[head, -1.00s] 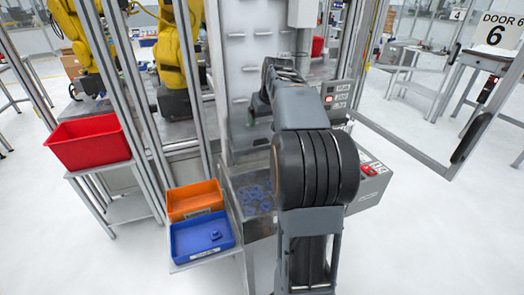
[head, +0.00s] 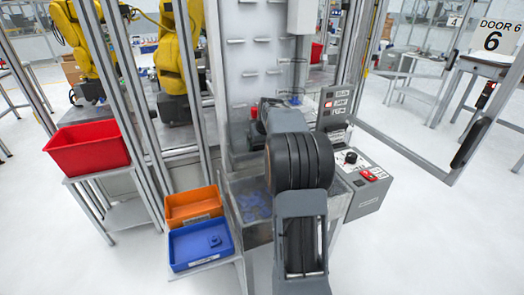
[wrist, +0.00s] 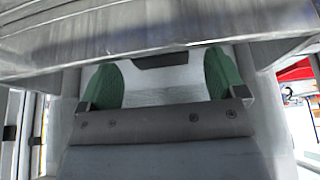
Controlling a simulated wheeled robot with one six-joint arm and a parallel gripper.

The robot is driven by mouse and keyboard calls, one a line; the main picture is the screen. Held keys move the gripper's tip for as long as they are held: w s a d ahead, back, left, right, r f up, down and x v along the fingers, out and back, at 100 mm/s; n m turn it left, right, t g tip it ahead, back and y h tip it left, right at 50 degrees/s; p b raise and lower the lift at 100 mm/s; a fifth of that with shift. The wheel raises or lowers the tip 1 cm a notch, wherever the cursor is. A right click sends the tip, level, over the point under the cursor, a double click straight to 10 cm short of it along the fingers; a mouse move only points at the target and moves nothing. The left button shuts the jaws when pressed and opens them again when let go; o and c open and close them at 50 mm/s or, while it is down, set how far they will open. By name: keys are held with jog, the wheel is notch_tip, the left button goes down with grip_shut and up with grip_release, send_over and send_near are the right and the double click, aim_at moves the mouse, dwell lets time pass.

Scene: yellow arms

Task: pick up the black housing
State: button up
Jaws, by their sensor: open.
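I cannot make out the black housing for certain in any view. In the wrist view, a dark flat shape (wrist: 165,61) shows between the fingers against a pale surface; I cannot tell whether it is the housing. My gripper (wrist: 163,76) is open, with its two green-padded fingers well apart and nothing visibly held between them. A grey metal edge (wrist: 60,45) crosses the top of that view, close to the fingers. In the head view my own arm hides the gripper, which is near the grey pegged panel.
A control box (head: 368,200) is on the right. A red bin (head: 88,148) sits far left.

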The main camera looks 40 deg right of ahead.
jog(key=shift+x, duration=0.8)
jog(key=c, duration=1)
jog(key=shift+s+r, duration=0.1)
jog(key=shift+r, duration=0.05)
